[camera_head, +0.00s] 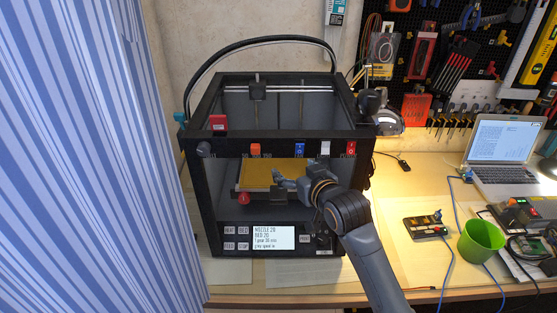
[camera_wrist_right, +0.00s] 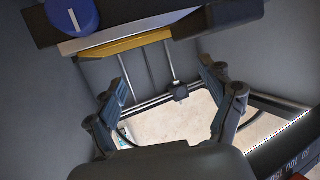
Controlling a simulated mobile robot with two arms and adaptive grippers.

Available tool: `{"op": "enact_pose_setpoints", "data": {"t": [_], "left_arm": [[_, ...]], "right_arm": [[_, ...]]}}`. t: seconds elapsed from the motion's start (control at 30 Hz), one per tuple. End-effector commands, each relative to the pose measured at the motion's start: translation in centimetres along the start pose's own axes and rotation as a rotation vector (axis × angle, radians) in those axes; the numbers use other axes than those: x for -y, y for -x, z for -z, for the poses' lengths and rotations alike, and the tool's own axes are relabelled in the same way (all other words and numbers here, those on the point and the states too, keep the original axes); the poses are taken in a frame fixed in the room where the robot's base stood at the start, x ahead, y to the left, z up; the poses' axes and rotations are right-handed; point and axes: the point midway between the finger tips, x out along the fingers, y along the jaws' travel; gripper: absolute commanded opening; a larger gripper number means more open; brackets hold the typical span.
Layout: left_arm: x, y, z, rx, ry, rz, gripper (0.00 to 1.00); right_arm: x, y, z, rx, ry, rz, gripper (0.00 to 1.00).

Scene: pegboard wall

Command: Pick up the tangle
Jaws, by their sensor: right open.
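I cannot make out a tangle in either view. A black box-shaped 3D printer (camera_head: 193,215) stands on the bench, its front open. Its yellow-orange bed (camera_head: 258,173) lies inside, and the bed also shows along the top of the right wrist view (camera_wrist_right: 125,44). My right gripper (camera_head: 279,180) reaches into the printer's front opening, at the right part of the bed in the picture. In the right wrist view its two fingers (camera_wrist_right: 170,85) are spread apart with nothing between them. My arm and hand hide part of the chamber. My left gripper is not in view.
The printer's dark frame closes around my right arm. A carriage (camera_head: 257,90) sits on rails at the top. To the right are a green cup (camera_head: 481,240), a laptop (camera_head: 507,147) and cables. A striped curtain (camera_head: 80,160) hangs at the left.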

Motion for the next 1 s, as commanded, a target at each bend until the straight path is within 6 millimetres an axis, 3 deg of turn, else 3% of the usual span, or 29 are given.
{"op": "enact_pose_setpoints", "data": {"t": [0.1, 0.37, 0.7, 1.0], "left_arm": [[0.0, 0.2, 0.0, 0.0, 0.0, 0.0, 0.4], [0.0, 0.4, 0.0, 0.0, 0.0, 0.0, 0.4], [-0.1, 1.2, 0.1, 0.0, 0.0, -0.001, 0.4], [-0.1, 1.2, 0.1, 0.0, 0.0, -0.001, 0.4]], "right_arm": [[0.0, -1.5, 0.0, 0.001, -0.001, 0.0, 0.82], [0.1, -2.8, 0.0, 0.002, -0.001, 0.0, 0.82], [0.7, -6.7, -0.3, 0.0, 0.001, 0.0, 0.82], [0.7, -7.4, -0.4, 0.0, 0.001, 0.0, 0.82]]}}
